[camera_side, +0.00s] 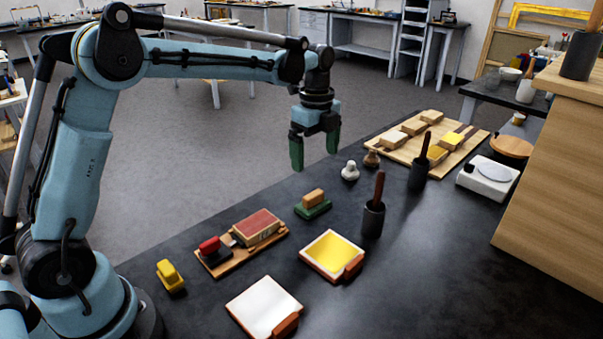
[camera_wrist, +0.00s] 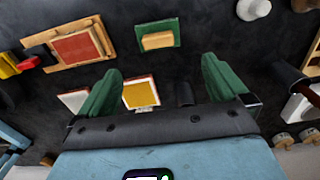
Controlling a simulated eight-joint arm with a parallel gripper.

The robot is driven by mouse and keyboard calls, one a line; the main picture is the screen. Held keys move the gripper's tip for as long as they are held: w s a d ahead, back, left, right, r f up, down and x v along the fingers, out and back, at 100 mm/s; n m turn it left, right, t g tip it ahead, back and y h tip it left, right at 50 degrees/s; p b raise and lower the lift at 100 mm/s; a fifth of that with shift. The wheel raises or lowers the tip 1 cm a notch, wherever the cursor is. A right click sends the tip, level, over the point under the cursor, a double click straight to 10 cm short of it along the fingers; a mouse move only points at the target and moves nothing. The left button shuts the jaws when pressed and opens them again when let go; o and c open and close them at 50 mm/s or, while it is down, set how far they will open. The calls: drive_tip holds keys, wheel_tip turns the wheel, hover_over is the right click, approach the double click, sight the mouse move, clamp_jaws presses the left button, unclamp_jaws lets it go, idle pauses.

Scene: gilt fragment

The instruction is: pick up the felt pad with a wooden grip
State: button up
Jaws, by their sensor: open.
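The felt pad (camera_side: 313,209) is dark green with a light wooden grip (camera_side: 314,196) on top. It lies flat on the black table near the middle of the side view. In the wrist view the felt pad (camera_wrist: 172,27) is at the top centre, with its wooden grip facing up. My gripper (camera_side: 315,155) has green fingers and hangs in the air above the table, well above the pad and apart from it. In the wrist view my gripper (camera_wrist: 160,68) has its fingers spread wide with nothing between them. The pad lies beyond the fingertips, roughly centred between them.
Left of the pad, a wooden board (camera_side: 240,262) holds a red-topped box (camera_side: 257,226) and a red-and-black block (camera_side: 211,249). A yellow tray (camera_side: 332,256) and dark cup (camera_side: 373,219) stand nearby. White and brown knobs (camera_side: 350,171) stand behind. Bare table surrounds the pad.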

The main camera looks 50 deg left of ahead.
sight(314, 194)
wheel_tip(314, 194, down, 12)
drive_tip(key=shift+s+f, duration=0.1)
drive_tip(key=shift+s, duration=0.05)
idle(0.6)
drive_tip(key=shift+c, duration=0.3)
drive_tip(key=c, duration=0.8)
